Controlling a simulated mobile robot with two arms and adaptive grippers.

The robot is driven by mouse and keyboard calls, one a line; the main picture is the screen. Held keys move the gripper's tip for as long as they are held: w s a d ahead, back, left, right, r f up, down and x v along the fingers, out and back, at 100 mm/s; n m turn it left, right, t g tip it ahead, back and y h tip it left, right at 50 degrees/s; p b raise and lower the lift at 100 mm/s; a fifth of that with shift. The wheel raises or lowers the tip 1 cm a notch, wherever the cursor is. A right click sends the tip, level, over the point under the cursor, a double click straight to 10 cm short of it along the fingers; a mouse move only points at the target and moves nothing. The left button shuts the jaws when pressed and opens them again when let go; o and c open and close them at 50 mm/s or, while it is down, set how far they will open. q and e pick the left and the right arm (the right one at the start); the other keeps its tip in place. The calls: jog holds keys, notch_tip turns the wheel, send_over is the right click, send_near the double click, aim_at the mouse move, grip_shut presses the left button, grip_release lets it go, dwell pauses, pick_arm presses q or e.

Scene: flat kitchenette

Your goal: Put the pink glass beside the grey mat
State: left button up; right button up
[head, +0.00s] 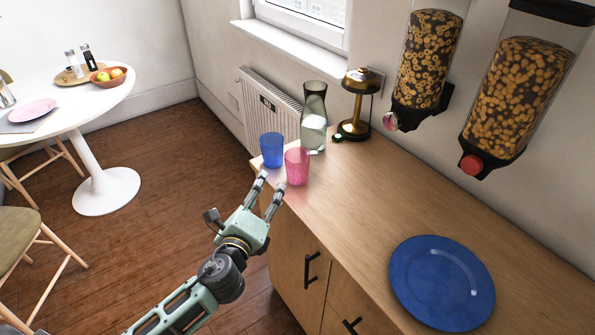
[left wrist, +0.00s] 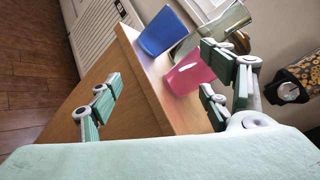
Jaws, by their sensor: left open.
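The pink glass (head: 297,167) stands upright on the wooden counter near its far left end. My left gripper (head: 272,182) is open and empty, with its fingertips just short of the glass on the near left side. In the left wrist view the pink glass (left wrist: 188,75) shows beyond the open fingers, nearer the right-hand finger. The grey mat (head: 22,124) lies on the white round table at the far left, partly cut off by the picture edge. A pink plate (head: 33,110) overlaps it. My right gripper is not in view.
A blue glass (head: 271,150) stands close beside the pink glass on the left. A glass carafe (head: 314,120) and a brass lamp (head: 355,105) stand behind. A blue plate (head: 420,285) lies on the near counter. The round table (head: 85,104) also holds a fruit bowl (head: 108,80).

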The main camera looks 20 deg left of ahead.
aim_at(291, 171)
pick_arm(q)
jog(key=w+d+m+h, duration=0.1)
jog(key=m+h, duration=0.1)
jog(key=m, duration=0.2)
jog(key=w+d+m+h, duration=0.1)
jog(key=w+m+h, duration=0.1)
jog(key=m, duration=0.2)
jog(key=w+d+r+m+h, duration=0.1)
jog(key=w+m, duration=0.1)
jog(key=m, duration=0.3)
jog(key=shift+d+r+t+h, duration=0.1)
jog(key=shift+d+t+h, duration=0.1)
jog(key=shift+t+h, duration=0.2)
jog(key=shift+w+d+m+h, duration=0.15)
jog(key=shift+m+h, duration=0.15)
jog(key=shift+m, duration=0.5)
jog(key=shift+w+d+m, duration=0.15)
jog(key=shift+w+m, duration=0.05)
jog(key=shift+m, duration=0.1)
jog(key=x, duration=0.7)
jog(key=shift+w+f, duration=0.1)
jog(key=shift+f, duration=0.15)
jog(key=shift+r, duration=0.1)
jog(key=c, duration=1.7)
